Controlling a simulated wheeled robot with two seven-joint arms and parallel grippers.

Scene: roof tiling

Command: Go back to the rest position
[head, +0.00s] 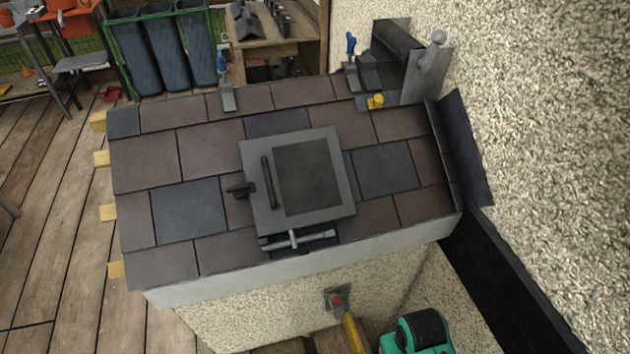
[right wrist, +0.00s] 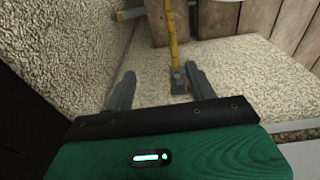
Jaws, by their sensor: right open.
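My right gripper (right wrist: 160,76) shows in the right wrist view with its two grey fingers spread apart and nothing between them. Its green and black housing fills the lower part of that view. In the head view a green and black part (head: 417,333) at the bottom edge looks like my right wrist, in front of the roof's low side; its fingers do not show there. My left gripper is not in view. The tiled roof (head: 188,210) carries brown and dark slates. A grey hatch (head: 345,185) with a dark handle lies on its middle.
A yellow-handled tool (head: 351,332) stands below the eave, also in the right wrist view (right wrist: 172,40). A T-shaped tool (head: 295,240) lies below the hatch. A pebbled wall (head: 540,90) closes the right side; wooden decking (head: 60,240) lies left.

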